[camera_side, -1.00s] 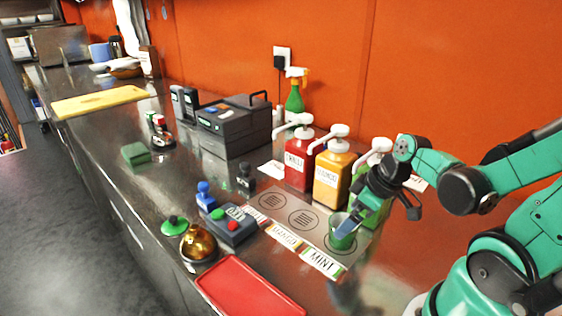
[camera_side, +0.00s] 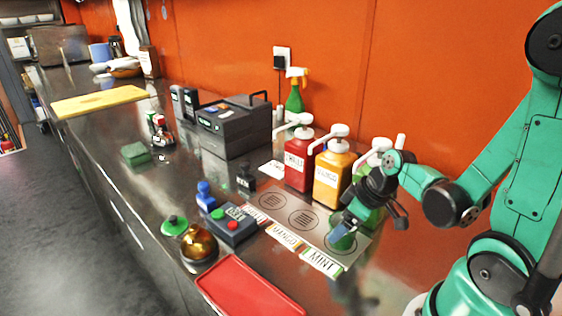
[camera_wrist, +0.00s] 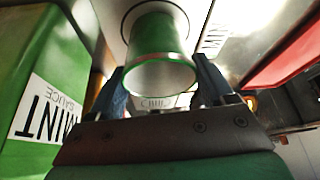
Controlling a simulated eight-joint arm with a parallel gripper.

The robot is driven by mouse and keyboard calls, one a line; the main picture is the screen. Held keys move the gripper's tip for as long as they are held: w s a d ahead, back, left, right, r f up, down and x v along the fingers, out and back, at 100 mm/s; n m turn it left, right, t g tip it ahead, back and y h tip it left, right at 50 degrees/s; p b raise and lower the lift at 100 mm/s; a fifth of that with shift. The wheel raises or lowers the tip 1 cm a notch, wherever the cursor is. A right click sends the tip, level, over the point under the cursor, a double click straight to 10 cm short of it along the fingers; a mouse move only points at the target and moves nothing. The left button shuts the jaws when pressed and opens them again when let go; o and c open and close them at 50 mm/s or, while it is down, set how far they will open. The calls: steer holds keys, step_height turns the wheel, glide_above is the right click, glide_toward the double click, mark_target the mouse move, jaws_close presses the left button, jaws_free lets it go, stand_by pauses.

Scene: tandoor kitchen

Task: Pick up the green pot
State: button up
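The small green pot (camera_side: 342,240) stands on the metal plate at the right, at the circle beside the MINT label. My gripper (camera_side: 346,219) is at its upper part in the side view, where the dark wrist hides some of it. In the wrist view the pot (camera_wrist: 157,40) lies between the two blue fingers of my gripper (camera_wrist: 160,76). The fingers are spread, one on each side of its near rim, and gaps seem to show; contact cannot be told for sure.
The green mint sauce pump bottle (camera_side: 372,210) stands close behind my gripper, with yellow (camera_side: 330,178) and red (camera_side: 297,165) bottles to its left. A red tray (camera_side: 250,288) lies in front. A button box (camera_side: 232,226) and brass bell (camera_side: 198,243) are to the left.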

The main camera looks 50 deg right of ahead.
steer(key=c, duration=0.6)
steer(key=shift+o, duration=0.2)
steer(key=shift+r, duration=0.2)
